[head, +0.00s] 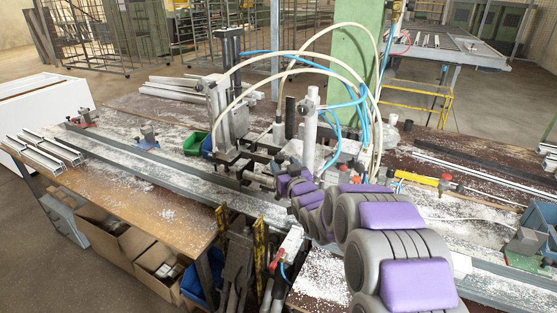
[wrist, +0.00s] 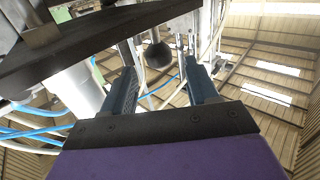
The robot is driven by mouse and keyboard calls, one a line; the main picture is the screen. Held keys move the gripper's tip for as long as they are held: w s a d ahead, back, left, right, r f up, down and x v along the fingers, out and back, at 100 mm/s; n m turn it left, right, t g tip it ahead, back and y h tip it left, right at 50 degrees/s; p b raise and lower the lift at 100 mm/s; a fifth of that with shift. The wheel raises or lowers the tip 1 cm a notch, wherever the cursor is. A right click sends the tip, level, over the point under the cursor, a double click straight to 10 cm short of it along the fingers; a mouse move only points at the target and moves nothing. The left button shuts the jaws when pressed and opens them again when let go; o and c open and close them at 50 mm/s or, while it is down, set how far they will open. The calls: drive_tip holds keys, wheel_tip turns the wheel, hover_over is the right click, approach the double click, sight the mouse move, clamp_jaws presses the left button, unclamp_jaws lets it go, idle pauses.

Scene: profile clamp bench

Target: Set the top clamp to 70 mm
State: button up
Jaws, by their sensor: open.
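The clamp machine (head: 230,115) stands mid-bench, with grey upright columns, dark bars at its foot and hoses looping over it. I cannot tell for certain which part is the top clamp, and no millimetre scale is readable. My gripper (wrist: 160,68) is open in the wrist view, pointing upward. A black ball knob (wrist: 158,52) shows between its two blue-grey fingers, apparently beyond the tips; contact is not visible. A dark flat plate (wrist: 90,42) crosses the upper left, close to the left finger. In the head view my arm reaches the machine's foot, and its fingers are hard to make out.
A white cylinder (head: 310,130) with blue hoses stands right of the machine; hoses arch over the work area. Long rails (head: 180,165) run along the dusty bench. Metal profiles (head: 42,152) lie at the left end.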

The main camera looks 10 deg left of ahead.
sight(281, 160)
drive_tip(key=x, duration=0.3)
drive_tip(key=shift+w, duration=0.15)
drive_tip(key=shift+b+x, duration=0.35)
drive_tip(key=shift+x, duration=0.6)
